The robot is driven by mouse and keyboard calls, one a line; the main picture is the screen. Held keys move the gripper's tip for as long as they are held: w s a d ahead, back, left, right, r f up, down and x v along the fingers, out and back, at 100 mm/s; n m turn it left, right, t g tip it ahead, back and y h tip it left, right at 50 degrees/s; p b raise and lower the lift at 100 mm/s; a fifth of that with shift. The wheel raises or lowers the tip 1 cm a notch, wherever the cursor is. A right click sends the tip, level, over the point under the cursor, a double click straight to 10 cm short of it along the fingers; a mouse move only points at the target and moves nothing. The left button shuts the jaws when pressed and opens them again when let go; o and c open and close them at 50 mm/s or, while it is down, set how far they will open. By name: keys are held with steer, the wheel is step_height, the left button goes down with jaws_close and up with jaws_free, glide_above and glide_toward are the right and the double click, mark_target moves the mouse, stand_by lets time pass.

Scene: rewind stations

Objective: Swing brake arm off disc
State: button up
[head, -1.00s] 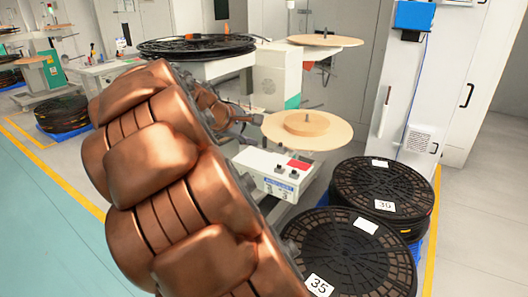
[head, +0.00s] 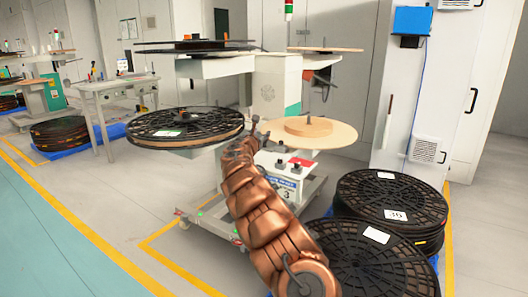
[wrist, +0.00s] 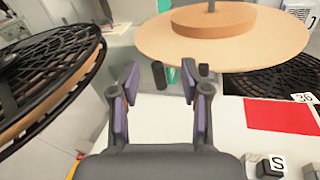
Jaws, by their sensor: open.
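The tan disc (head: 306,132) with a round hub lies flat on the right side of the rewind station; it also fills the top of the wrist view (wrist: 265,38). A short dark upright peg (wrist: 159,75), perhaps the brake arm's handle, shows below the disc's left edge. A smaller dark piece (wrist: 203,70) stands to its right under the rim. The rest of the brake arm cannot be made out. My gripper (wrist: 160,88) is open, its purple-padded fingers on either side of the peg in the picture; contact cannot be told. In the head view my gripper (head: 260,133) is small, left of the disc.
A black reel (head: 185,125) sits close left of my gripper, and also in the wrist view (wrist: 45,65). A control box with a red patch (wrist: 280,116) lies below right. Stacked black reels (head: 395,205) stand at right.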

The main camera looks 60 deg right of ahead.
steer(key=f+n, duration=0.1)
steer(key=d+f+n+t+b, duration=0.1)
steer(key=f, duration=0.1)
steer(key=w+f+b, duration=0.1)
steer(key=f, duration=0.1)
steer(key=shift+d+f+n+t, duration=0.2)
steer(key=shift+d+n+t, duration=0.15)
steer(key=shift+n+t, duration=0.05)
steer(key=shift+w+d+r, duration=0.2)
steer(key=shift+w+d, duration=0.05)
steer(key=shift+d, duration=0.05)
steer(key=shift+w+d+f, duration=0.2)
steer(key=shift+w+d, duration=0.1)
steer(key=shift+d, duration=0.45)
steer(key=shift+x, duration=0.85)
steer(key=shift+w+d+p, duration=0.25)
steer(key=shift+d+p, duration=0.1)
steer(key=shift+d, duration=0.15)
steer(key=shift+w+d+r+p, duration=0.25)
steer(key=shift+w+d+p, duration=0.2)
steer(key=shift+d, duration=0.3)
steer(key=shift+d+f, duration=0.25)
steer(key=shift+d, duration=0.2)
